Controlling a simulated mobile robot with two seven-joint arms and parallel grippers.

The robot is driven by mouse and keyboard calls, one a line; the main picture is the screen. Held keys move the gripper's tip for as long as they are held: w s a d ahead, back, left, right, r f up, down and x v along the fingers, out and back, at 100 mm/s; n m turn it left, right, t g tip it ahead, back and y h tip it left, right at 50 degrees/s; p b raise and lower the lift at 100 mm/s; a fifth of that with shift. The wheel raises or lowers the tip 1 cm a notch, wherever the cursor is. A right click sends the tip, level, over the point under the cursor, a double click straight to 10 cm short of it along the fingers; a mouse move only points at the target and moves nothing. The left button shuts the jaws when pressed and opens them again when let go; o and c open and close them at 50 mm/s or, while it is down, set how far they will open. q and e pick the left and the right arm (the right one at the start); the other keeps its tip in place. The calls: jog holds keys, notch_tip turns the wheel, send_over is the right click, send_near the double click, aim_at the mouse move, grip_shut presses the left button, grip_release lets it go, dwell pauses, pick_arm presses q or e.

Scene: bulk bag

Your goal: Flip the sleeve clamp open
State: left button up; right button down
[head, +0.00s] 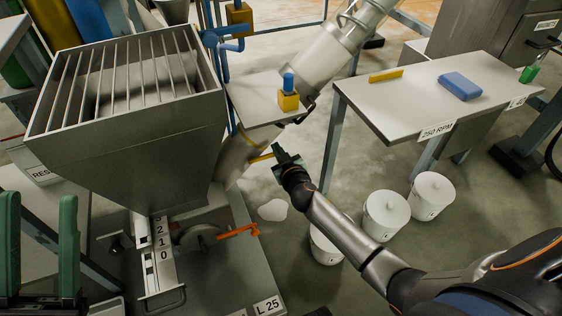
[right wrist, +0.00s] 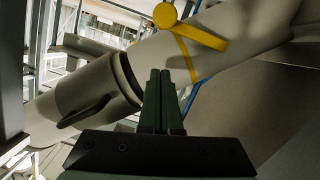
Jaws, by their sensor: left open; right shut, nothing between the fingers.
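A pale slanted pipe with a grey sleeve (right wrist: 75,100) and a dark ring crosses the right wrist view. A yellow lever with a round hub (right wrist: 202,36) and a thin yellow band (right wrist: 184,58) sit on the pipe; I take these for the sleeve clamp, though I cannot tell for sure. In the head view a yellow bar (head: 262,157) shows just left of my right gripper (head: 278,153). That gripper's green fingers (right wrist: 163,98) are shut and empty, in front of the pipe; contact cannot be told. My left gripper (head: 40,245) is open and empty at the lower left.
A large barred hopper (head: 150,140) stands at the left, with an orange handle (head: 238,231) below it. A grey table (head: 400,110) carries a blue block (head: 460,86) and a yellow bar. Several white buckets (head: 386,214) stand on the floor near my right arm.

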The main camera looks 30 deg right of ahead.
pick_arm(q)
jog(key=shift+d+f+m+b, duration=0.15)
jog(key=shift+f+b, duration=0.3)
jog(key=shift+f, duration=0.3)
jog(key=shift+d+f+m+b, duration=0.15)
jog(key=shift+f+b, duration=0.3)
jog(key=shift+f, duration=0.3)
pick_arm(e)
jog(key=shift+s+d+f, duration=0.1)
jog(key=shift+d+f, duration=0.15)
jog(key=shift+f, duration=0.7)
jog(key=shift+s+d+f, duration=0.1)
jog(key=shift+d+f, duration=0.15)
jog(key=shift+f, duration=0.7)
pick_arm(q)
jog(key=shift+a, duration=0.2)
pick_arm(e)
jog(key=shift+d+f, duration=0.1)
pick_arm(q)
jog(key=shift+a, duration=0.5)
pick_arm(e)
jog(key=shift+f+m, duration=0.15)
jog(key=shift+m, duration=0.15)
